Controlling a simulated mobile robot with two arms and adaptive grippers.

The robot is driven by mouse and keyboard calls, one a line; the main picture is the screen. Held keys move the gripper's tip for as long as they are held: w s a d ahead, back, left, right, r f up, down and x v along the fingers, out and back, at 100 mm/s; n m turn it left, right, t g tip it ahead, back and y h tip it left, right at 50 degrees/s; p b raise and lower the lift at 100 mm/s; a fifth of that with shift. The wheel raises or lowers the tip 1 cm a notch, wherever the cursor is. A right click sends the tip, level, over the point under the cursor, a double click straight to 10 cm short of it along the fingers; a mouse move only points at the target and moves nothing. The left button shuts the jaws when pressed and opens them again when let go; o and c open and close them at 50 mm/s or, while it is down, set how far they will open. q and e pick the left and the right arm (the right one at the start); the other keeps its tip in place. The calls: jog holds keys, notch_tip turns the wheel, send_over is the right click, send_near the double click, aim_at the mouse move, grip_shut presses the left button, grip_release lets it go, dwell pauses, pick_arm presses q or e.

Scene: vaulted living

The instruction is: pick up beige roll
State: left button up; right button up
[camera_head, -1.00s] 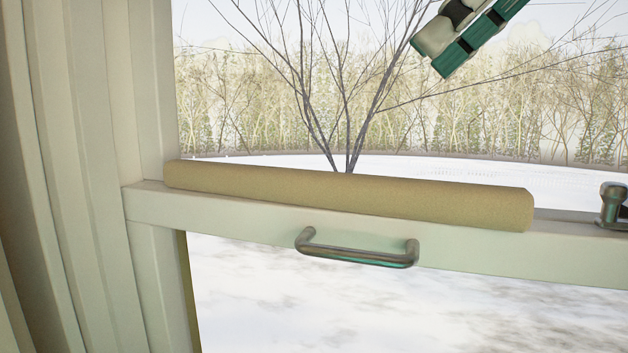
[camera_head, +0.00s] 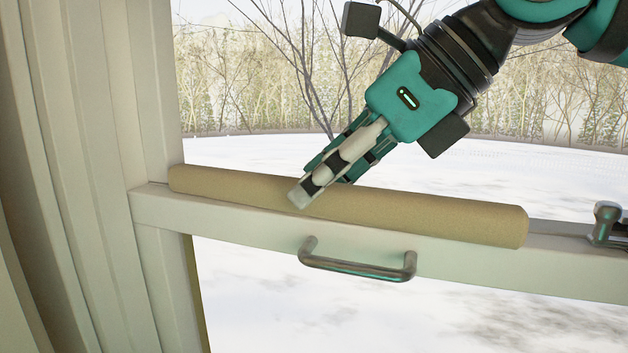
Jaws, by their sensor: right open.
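The beige roll (camera_head: 430,215) is a long tan cylinder lying lengthwise along the top of the white window rail. My right gripper (camera_head: 302,186) comes down from the upper right, teal with pale and black fingers. It is open and empty. One pale fingertip overlaps the front of the roll left of its middle, and the other finger is partly hidden behind it. I cannot tell whether the fingertip touches the roll. My left gripper is not in view.
A metal pull handle (camera_head: 357,264) sticks out from the rail (camera_head: 470,265) below the roll. A metal latch (camera_head: 606,224) stands at the right end. A white frame post (camera_head: 150,90) and pale curtain (camera_head: 60,170) are at the left. Snow and bare trees lie beyond.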

jog(key=shift+a+f, duration=0.2)
jog(key=shift+a, duration=0.05)
grip_shut()
jog(key=shift+r, duration=0.15)
